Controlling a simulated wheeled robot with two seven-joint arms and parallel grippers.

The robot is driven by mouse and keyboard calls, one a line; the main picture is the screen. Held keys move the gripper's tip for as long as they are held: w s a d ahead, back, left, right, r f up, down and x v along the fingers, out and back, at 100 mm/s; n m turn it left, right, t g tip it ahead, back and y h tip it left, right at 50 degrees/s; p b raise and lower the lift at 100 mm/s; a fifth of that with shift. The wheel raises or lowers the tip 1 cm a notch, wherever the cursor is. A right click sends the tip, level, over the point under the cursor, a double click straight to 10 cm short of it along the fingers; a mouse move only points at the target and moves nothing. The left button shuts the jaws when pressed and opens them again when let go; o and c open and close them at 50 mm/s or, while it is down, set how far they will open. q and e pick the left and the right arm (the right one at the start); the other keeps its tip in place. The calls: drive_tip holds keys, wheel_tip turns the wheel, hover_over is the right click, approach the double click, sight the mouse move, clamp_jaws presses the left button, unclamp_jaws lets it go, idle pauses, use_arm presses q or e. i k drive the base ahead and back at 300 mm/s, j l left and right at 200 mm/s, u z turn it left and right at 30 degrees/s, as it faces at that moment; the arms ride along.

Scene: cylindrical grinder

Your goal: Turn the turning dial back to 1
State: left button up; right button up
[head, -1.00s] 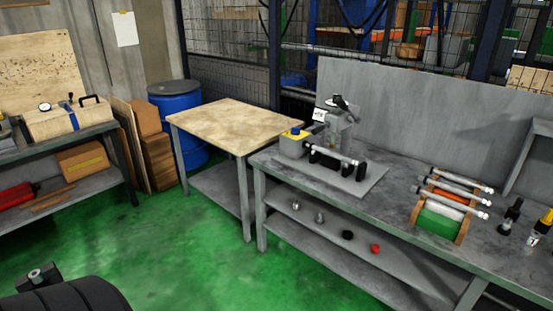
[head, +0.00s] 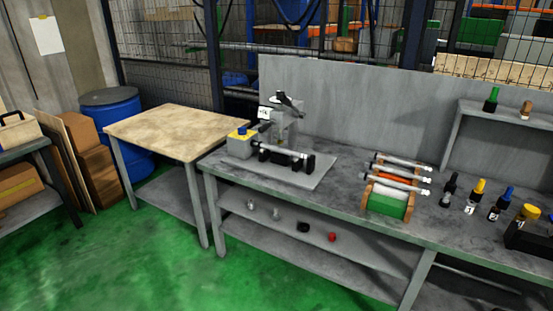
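The cylindrical grinder (head: 283,125) stands on a grey base plate on the metal workbench, with a dark lever on top and a bar held across its front. A small grey box with a yellow top and a blue knob (head: 240,131) sits at the grinder's left end. A small white label plate (head: 264,113) with dark marks shows near the top. I cannot tell which part is the turning dial, nor read its setting from this distance. Neither of my grippers is in view.
The grey workbench (head: 345,188) carries a rack of bars (head: 388,206) and several bottles further right. A wooden-topped table (head: 170,130) stands left of it, with a blue drum (head: 117,120) behind. The green floor (head: 130,260) in front is open.

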sight(242, 130)
drive_tip(key=i+l+u, duration=0.15)
drive_tip(key=i+l, duration=0.55)
